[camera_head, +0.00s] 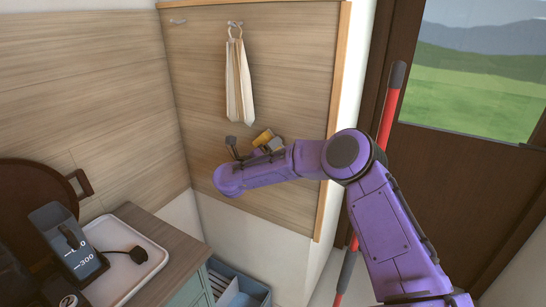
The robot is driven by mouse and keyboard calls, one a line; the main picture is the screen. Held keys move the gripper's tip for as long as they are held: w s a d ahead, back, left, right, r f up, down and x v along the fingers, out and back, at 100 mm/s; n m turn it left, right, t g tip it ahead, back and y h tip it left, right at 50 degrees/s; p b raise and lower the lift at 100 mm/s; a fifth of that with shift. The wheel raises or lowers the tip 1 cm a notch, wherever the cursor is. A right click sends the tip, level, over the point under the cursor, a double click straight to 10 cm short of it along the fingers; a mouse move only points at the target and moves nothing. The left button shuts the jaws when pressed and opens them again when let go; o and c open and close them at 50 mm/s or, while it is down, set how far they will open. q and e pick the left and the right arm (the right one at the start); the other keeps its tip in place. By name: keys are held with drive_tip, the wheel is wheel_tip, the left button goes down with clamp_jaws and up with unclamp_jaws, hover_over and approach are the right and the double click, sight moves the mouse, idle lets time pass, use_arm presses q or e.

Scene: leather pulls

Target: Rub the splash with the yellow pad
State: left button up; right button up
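The yellow pad (263,137) shows as a small yellow patch in front of the wood-look wall panel, below the hanging towel. My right gripper (272,145) is at the pad, its grey parts just beside and below it. It appears shut on the pad, though my purple wrist and forearm hide most of the fingers. I cannot tell whether the pad touches the panel. No splash is visible; part of the panel is hidden behind my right arm. My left gripper is not in view.
A striped towel (238,82) hangs from a hook above the pad. A counter at the lower left holds a white tray (150,274) and a grey measuring jug (66,243). A blue crate (257,289) stands below. A red pole (388,112) leans by the door at right.

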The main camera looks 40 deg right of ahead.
sight(259, 140)
drive_tip(key=shift+w+b, duration=0.2)
drive_tip(key=shift+b, duration=0.1)
drive_tip(key=w+b, duration=0.1)
drive_tip(key=w+a+b, duration=0.1)
drive_tip(key=w+b, duration=0.1)
drive_tip(key=shift+w+a+f, duration=0.1)
drive_tip(key=shift+a, duration=0.1)
drive_tip(key=shift+w+a, duration=0.1)
drive_tip(key=shift+w, duration=0.1)
drive_tip(key=shift+r+p, duration=0.55)
drive_tip(key=shift+r, duration=1.05)
drive_tip(key=shift+s+d, duration=0.35)
drive_tip(key=shift+s, duration=0.45)
drive_tip(key=shift+s+d+b, duration=0.1)
drive_tip(key=shift+s+d, duration=0.35)
drive_tip(key=shift+s, duration=0.65)
drive_tip(key=shift+s+d+b, duration=0.15)
drive_tip(key=shift+s+d, duration=0.3)
drive_tip(key=shift+s, duration=0.65)
drive_tip(key=shift+s+d+b, duration=0.1)
drive_tip(key=shift+s+d, duration=0.35)
drive_tip(key=shift+s, duration=0.65)
drive_tip(key=shift+f, duration=0.1)
drive_tip(key=shift+a, duration=0.1)
